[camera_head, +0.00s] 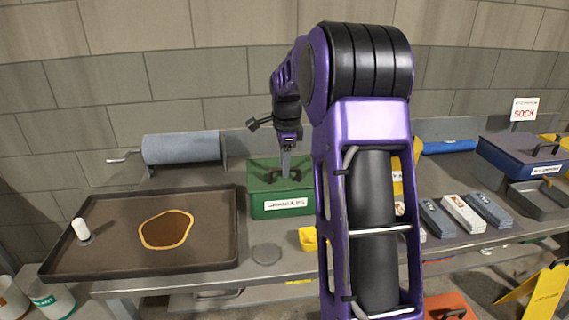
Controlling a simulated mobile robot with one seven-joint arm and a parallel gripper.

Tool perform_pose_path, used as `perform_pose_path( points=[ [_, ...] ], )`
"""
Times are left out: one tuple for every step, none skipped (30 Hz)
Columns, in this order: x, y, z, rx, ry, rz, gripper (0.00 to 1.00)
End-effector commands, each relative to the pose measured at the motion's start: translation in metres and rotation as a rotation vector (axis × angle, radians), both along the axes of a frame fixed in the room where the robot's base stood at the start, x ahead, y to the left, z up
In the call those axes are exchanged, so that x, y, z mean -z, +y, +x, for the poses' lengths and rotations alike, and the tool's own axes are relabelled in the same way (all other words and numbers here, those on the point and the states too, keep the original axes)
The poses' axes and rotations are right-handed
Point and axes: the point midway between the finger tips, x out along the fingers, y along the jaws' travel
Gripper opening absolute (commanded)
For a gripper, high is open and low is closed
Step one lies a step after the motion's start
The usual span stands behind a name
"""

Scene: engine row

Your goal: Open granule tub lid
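The granule tub is a green box (286,208) with a white label that seems to read "GRANULES". My purple arm hides the tub's right side.
A dark tray (105,262) with a brown spill (166,230) and white cylinder (81,229) lies left. A grey roll (181,148) is behind it. A small yellow scoop (308,238) and grey disc (266,254) sit in front. A blue box (525,160) is far right.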

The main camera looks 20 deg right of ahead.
Motion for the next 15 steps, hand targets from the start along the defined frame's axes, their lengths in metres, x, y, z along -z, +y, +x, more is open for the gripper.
perform_pose_path(
  points=[
    [0.0000,0.0000,0.0000,0.000,0.000,0.000,0.38],
    [-0.0001,0.0000,-0.0001,0.000,0.000,0.000,0.32],
    [-0.0001,0.0000,-0.0001,0.000,0.000,0.000,0.25],
    [-0.0001,0.0000,-0.0001,0.000,0.000,0.000,0.20],
    [-0.0001,0.0000,0.0000,0.000,0.000,0.000,0.14],
    [-0.0001,0.0000,0.0000,0.000,0.000,0.000,0.07],
    [-0.0001,0.0000,-0.0001,0.000,0.000,0.000,0.02],
    [-0.0001,0.0000,-0.0001,0.000,0.000,0.000,0.00],
    [-0.0002,0.0000,-0.0001,0.000,0.000,0.000,0.00],
    [-0.0002,0.0000,-0.0001,0.000,0.000,0.000,0.00],
    [-0.0002,0.0001,-0.0001,0.000,0.000,0.000,0.00],
    [-0.0002,0.0001,-0.0001,0.000,0.000,0.000,0.00],
    [-0.0002,0.0001,-0.0001,0.000,0.000,0.000,0.00],
    [-0.0002,0.0001,-0.0001,0.000,0.000,0.000,0.00],
    [-0.0002,0.0001,-0.0001,0.000,0.000,0.000,0.00]
  ],
)
